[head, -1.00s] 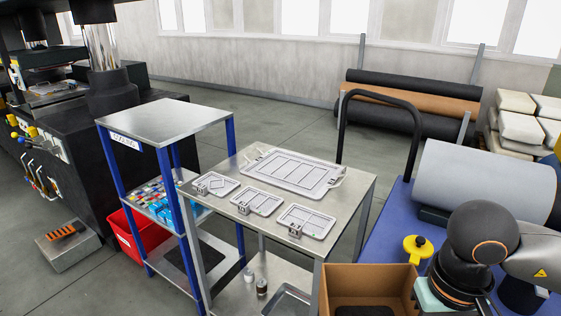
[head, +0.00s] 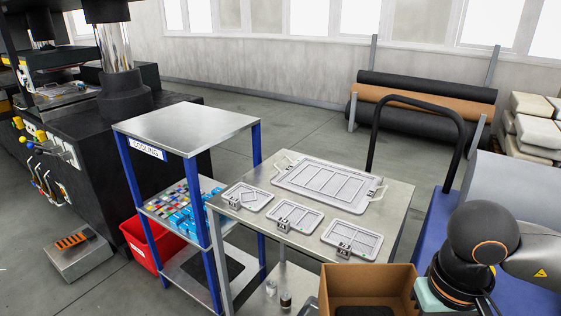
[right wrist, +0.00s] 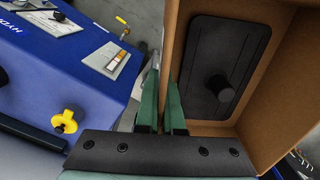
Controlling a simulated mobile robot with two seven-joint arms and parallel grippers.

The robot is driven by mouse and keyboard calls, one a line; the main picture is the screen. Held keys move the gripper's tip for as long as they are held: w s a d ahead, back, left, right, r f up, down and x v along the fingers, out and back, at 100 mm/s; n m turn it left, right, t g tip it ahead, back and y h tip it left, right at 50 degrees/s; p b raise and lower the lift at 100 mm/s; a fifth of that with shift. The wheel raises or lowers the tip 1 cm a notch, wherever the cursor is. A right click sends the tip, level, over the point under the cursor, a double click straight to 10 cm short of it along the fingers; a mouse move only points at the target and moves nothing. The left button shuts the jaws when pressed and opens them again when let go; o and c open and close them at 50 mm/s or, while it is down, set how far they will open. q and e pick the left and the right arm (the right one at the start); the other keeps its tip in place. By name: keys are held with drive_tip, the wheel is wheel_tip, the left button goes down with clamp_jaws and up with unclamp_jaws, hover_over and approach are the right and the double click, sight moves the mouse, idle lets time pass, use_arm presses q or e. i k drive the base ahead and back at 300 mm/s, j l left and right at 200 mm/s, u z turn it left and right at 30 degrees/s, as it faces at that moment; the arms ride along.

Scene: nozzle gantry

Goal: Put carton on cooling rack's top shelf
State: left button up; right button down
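The carton (head: 403,275) is an open brown box at the bottom of the head view. It also fills the right of the right wrist view (right wrist: 265,85), with a dark plate with a knob (right wrist: 213,65) inside. My right gripper (right wrist: 163,85) has its green fingers on either side of the carton's wall and is shut on it. The cooling rack (head: 257,165) has blue posts and a "COOLING" label and stands left of the carton. Its top shelf (head: 187,127) is bare. My left gripper is not in view.
A steel table (head: 395,205) with several grey trays stands between rack and carton. Colourful pieces lie on the rack's middle shelf. A red bin (head: 145,247) is beside the rack, near a dark press (head: 80,150). A blue cart (head: 437,215) with a black handle is at right.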

sight(191, 119)
drive_tip(key=i+j, duration=0.15)
drive_tip(key=j, duration=0.25)
drive_tip(key=i+j, duration=0.2)
drive_tip(key=j, duration=0.2)
drive_tip(key=i+j, duration=0.15)
drive_tip(key=j, duration=0.25)
drive_tip(key=i+j, duration=0.15)
drive_tip(key=j, duration=0.25)
drive_tip(key=i+j, duration=0.2)
drive_tip(key=j, duration=0.15)
drive_tip(key=i+j, duration=0.15)
drive_tip(key=j, duration=0.25)
drive_tip(key=i+j, duration=0.15)
drive_tip(key=j, duration=0.25)
drive_tip(key=i+j, duration=0.2)
drive_tip(key=j, duration=0.2)
